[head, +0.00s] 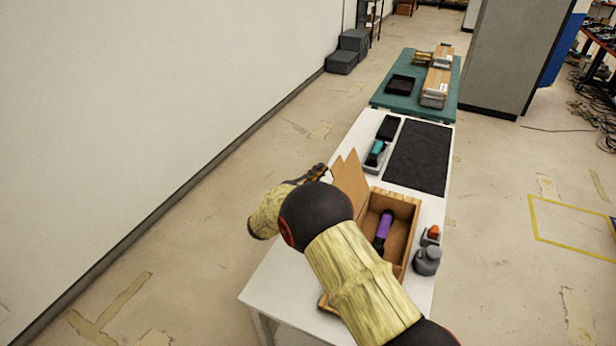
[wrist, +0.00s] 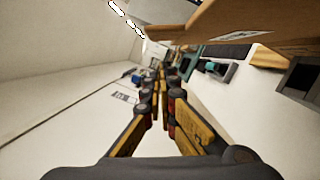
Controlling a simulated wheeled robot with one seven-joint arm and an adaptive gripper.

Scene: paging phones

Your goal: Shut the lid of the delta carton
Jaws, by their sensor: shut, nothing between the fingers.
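An open cardboard-brown carton (head: 408,200) stands on the white table, with a purple-handled object (head: 384,227) inside. Its lid (head: 349,185) stands raised on the carton's left side. I see no readable name on the carton. My gripper (head: 320,170) is just left of the lid's upper part, outside the carton, partly hidden by my arm. In the wrist view my gripper (wrist: 158,80) is shut and empty. A brown panel edge (wrist: 240,38), likely the lid, runs above and to the right of the fingers. My arm hides the carton's near left part.
A grey container (head: 427,261) and a small orange-topped item (head: 432,236) stand right of the carton. Behind it are a black mat (head: 420,157) and a tray with a teal item (head: 375,153). A green table (head: 382,101) stands farther back. The floor left of the white table is clear.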

